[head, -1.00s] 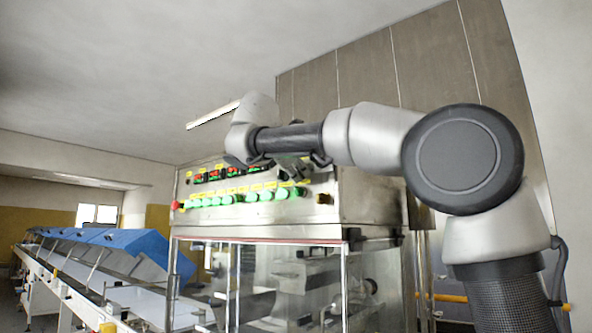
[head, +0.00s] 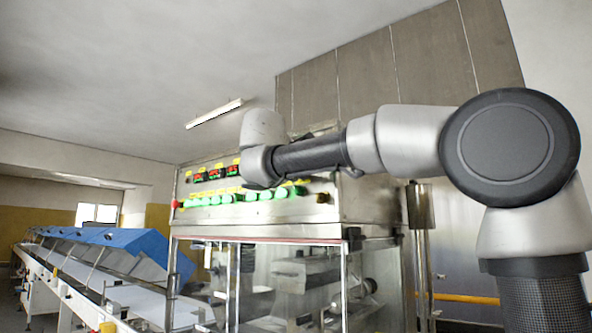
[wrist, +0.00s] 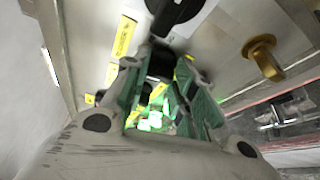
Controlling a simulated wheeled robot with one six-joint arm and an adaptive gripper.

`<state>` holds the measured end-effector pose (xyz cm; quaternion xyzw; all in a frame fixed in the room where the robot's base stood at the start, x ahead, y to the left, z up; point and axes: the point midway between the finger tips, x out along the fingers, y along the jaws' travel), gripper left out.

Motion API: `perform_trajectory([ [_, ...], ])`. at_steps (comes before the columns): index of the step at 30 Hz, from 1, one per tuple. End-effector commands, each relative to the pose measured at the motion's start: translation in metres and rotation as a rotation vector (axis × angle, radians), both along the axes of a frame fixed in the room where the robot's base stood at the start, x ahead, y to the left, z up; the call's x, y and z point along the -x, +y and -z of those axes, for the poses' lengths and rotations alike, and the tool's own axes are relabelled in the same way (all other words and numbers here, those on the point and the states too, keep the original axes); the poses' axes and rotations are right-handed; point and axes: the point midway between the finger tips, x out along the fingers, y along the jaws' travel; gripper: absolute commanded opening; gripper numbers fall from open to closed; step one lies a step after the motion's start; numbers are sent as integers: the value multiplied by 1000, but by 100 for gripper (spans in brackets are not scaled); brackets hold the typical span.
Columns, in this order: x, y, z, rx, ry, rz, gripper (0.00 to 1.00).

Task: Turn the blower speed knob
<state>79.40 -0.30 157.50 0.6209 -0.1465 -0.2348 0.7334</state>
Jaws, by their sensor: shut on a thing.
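The steel control panel (head: 300,207) carries red displays, green lit buttons and yellow labels. In the wrist view, my gripper (wrist: 160,80) has its green-padded fingers shut on a small dark knob (wrist: 160,62) at the panel face, which is mostly hidden between them. I cannot read its label, so I cannot confirm that it is the blower speed knob. A larger black knob (wrist: 175,12) stands beyond the fingertips, apart from them. In the head view my wrist covers the gripper and that part of the panel.
A brass fitting (wrist: 262,57) sticks out to the right of the gripper. A red stop button (head: 176,204) is at the panel's left end. Clear guards (head: 300,285) stand below the panel. A conveyor with blue covers (head: 130,243) runs to the left.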

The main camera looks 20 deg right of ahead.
Motion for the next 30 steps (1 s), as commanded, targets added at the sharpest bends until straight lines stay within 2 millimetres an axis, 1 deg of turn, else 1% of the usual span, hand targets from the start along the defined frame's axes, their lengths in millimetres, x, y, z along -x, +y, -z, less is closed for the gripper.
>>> perform_trajectory([
  [6,0,0,2,-70,-94,1,3],
  [12,0,0,3,-107,-144,1,3],
  [27,0,0,3,-121,-161,3,3],
  [28,0,0,3,-121,-161,3,28],
  [30,0,0,3,-121,-161,3,41],
])
